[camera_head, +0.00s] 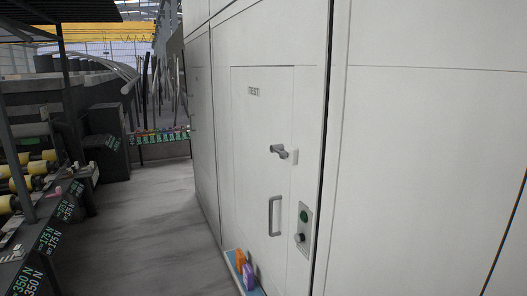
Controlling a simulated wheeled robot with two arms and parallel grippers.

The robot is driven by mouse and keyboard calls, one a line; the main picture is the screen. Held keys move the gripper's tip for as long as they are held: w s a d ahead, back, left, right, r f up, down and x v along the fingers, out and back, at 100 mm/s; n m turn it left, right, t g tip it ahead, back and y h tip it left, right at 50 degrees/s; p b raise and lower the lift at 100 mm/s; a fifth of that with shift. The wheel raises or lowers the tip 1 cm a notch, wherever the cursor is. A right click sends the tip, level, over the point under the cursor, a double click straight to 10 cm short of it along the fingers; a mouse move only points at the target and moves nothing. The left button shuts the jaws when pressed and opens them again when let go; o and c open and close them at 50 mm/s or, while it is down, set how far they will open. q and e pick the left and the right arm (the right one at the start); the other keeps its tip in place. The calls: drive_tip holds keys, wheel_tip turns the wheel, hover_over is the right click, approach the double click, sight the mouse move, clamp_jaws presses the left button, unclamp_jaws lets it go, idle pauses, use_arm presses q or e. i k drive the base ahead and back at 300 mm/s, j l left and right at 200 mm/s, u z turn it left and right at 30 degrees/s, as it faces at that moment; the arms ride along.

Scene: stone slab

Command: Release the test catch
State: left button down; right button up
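A white door (262,110) labelled TEST (253,91) is set in the tall white wall and looks closed. A grey lever-like catch (283,152) sticks out near the door's right edge. Below it is a grey upright pull handle (273,216). To the right of the handle, a small metal panel (304,229) carries a green round button (304,215) and a dark round knob (299,238). Neither of my grippers shows in this view.
A low ledge (236,274) at the wall's foot holds an orange item (240,259) and a purple item (249,276). A dark rack (40,235) with yellow rolls and green force labels stands left. Grey floor (165,228) between is clear.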

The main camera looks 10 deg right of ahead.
sight(279, 149)
drive_tip(key=i, duration=1.4)
drive_tip(key=z, duration=0.25)
